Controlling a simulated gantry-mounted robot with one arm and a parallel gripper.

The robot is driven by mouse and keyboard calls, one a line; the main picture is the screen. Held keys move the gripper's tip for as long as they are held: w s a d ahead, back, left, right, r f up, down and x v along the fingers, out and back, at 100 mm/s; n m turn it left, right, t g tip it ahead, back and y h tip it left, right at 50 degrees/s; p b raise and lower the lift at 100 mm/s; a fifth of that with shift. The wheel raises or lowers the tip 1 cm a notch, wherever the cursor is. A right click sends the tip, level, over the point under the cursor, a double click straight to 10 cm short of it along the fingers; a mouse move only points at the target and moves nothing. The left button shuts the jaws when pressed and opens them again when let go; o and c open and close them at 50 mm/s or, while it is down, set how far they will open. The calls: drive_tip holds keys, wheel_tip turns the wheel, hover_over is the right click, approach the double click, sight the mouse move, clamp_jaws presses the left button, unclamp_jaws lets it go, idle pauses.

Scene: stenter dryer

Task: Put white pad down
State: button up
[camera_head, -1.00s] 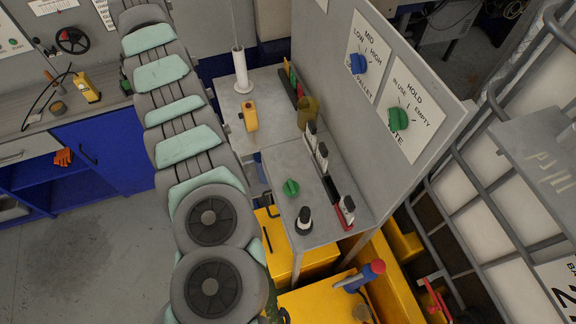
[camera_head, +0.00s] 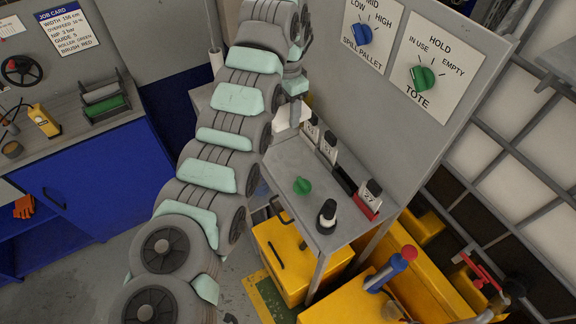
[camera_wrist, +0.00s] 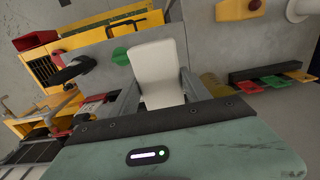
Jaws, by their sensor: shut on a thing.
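In the wrist view, the white pad (camera_wrist: 158,68) stands out between the two fingers of my gripper (camera_wrist: 161,92), which is shut on it. In the head view, the white pad (camera_head: 291,121) shows as a pale piece below my gripper (camera_head: 293,104), at the far left edge of the grey table (camera_head: 290,172). My arm hides part of that table end. I cannot tell whether the pad touches the table.
Yellow bins (camera_head: 285,262) stand below. The table's middle is clear around the knob.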

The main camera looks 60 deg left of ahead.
sight(288, 162)
wheel_tip(288, 162, down, 20)
drive_tip(key=shift+d+r, duration=0.1)
drive_tip(key=shift+d, duration=0.05)
idle(0.5)
drive_tip(key=o, duration=1.5)
drive_tip(key=shift+f, duration=0.2)
wheel_tip(288, 162, up, 12)
drive_tip(key=shift+r+b, duration=0.15)
drive_tip(key=shift+b, duration=0.2)
